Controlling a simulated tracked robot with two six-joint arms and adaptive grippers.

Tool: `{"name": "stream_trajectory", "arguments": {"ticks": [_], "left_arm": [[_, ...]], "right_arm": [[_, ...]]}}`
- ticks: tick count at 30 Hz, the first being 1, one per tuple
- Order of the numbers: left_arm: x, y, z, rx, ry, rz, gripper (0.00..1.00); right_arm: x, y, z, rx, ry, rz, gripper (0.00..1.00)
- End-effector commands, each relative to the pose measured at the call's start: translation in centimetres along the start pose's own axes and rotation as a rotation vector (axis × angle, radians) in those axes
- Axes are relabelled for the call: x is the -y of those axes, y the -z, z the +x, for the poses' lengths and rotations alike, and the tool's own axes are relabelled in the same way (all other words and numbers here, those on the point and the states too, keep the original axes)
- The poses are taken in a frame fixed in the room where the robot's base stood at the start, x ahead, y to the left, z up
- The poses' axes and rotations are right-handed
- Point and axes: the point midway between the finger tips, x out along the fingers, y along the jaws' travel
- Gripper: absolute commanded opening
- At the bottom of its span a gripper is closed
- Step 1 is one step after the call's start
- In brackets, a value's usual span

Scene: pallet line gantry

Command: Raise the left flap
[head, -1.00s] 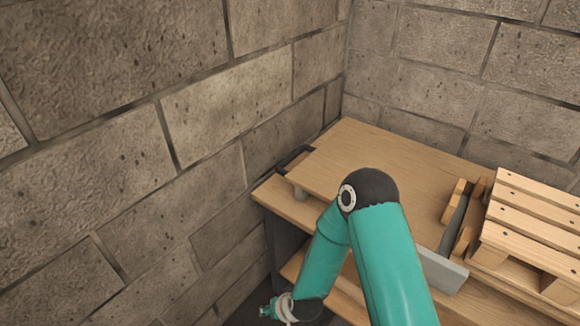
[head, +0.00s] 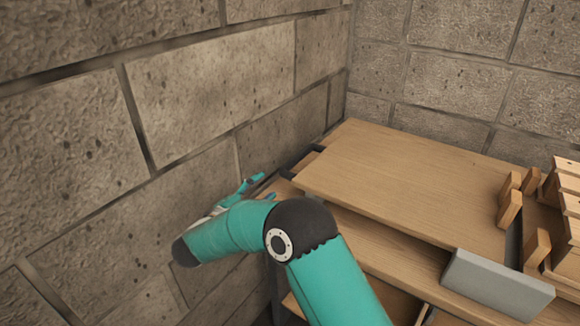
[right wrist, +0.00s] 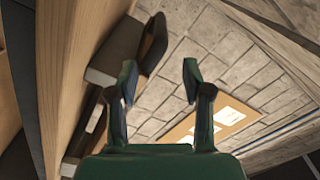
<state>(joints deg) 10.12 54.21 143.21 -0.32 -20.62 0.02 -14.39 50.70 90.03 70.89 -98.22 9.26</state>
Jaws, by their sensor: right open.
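A flat wooden panel (head: 400,185), which looks like the left flap, lies level at the left of the workbench. A dark bracket (head: 304,160) sits at its left end. My right gripper (head: 262,187) is open and empty, beside the bench's left end near the wall. In the right wrist view the open fingers (right wrist: 160,83) have nothing between them. A wooden surface (right wrist: 75,60) runs along the left there, and a dark bracket-like part (right wrist: 132,45) is just beyond the left finger. I cannot tell whether anything touches. My left gripper is not in view.
Block walls (head: 215,90) close in the left and back, with the arm near the left one. A grey block (head: 497,284) stands at the bench front. Wooden posts (head: 510,200) and a slatted pallet (head: 568,190) are at the right. The panel's top is clear.

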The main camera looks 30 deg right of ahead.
Motion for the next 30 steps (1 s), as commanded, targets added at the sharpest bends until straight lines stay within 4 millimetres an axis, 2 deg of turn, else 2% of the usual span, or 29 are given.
{"name": "stream_trajectory", "arguments": {"ticks": [1, 9, 15, 21, 30], "left_arm": [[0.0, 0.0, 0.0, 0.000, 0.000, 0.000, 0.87], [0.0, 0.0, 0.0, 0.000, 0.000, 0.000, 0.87], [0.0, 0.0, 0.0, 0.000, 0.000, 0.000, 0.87], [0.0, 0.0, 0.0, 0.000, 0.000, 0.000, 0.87], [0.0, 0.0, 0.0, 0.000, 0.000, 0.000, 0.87]], "right_arm": [[-0.2, 0.2, 1.3, -0.006, -0.003, 0.000, 0.49], [-0.4, 0.4, 7.5, -0.010, -0.006, -0.001, 0.49], [-0.4, 0.5, 11.1, -0.009, -0.005, -0.003, 0.49], [-0.3, 0.4, 13.1, -0.006, -0.004, -0.002, 0.49], [-0.3, 0.4, 13.6, -0.006, -0.003, -0.003, 0.49]]}}
